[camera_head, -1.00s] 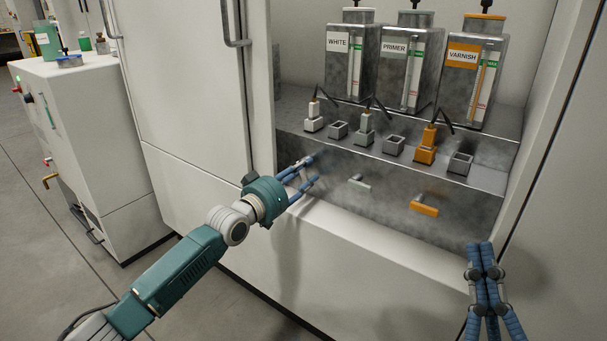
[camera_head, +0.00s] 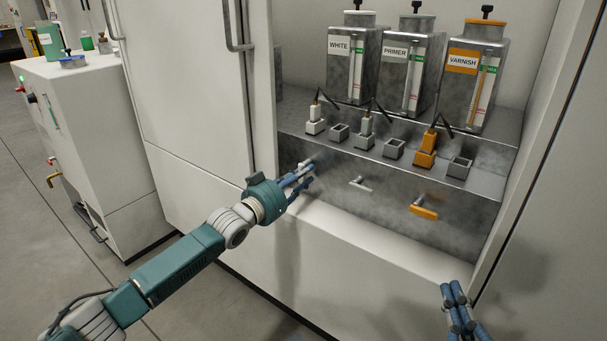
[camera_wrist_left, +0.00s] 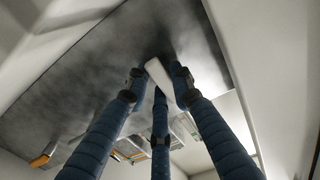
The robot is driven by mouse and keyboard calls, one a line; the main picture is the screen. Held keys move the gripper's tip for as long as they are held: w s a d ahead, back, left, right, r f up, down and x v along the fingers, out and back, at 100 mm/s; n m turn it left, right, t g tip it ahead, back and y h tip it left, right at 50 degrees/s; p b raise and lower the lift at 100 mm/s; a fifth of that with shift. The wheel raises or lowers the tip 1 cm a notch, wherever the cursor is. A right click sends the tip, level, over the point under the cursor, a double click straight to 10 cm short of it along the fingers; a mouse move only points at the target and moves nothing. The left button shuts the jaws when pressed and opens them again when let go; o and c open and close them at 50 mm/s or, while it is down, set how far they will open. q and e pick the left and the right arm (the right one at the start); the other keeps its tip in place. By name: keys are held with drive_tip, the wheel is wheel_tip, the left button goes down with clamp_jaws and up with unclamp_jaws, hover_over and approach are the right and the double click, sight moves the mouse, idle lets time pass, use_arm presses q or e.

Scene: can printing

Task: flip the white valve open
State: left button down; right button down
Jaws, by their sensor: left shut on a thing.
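The white valve handle (camera_wrist_left: 160,75) is a small pale lever on the metal front panel. In the left wrist view it lies between my left gripper's fingertips (camera_wrist_left: 158,80). In the head view my left gripper (camera_head: 307,173) is at the left end of the panel, shut on the white valve (camera_head: 306,163), which its fingers largely hide. How far the handle is turned is hard to tell. My right gripper (camera_head: 453,290) is at the lower right, fingers together and empty, away from the panel.
A grey valve (camera_head: 361,184) and an orange valve (camera_head: 424,208) sit to the right on the same panel. Above are several nozzles and cups on a metal ledge (camera_head: 300,127), with WHITE (camera_head: 342,72), PRIMER (camera_head: 398,78) and VARNISH (camera_head: 464,90) tanks behind. Cabinet walls flank the opening.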

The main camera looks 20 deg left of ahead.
use_arm(q)
drive_tip(key=shift+a+f, duration=0.1)
drive_tip(key=shift+a, duration=0.05)
drive_tip(key=c, duration=1.5)
unclamp_jaws()
drive_tip(key=shift+s, duration=0.1)
drive_tip(key=v, duration=1.2)
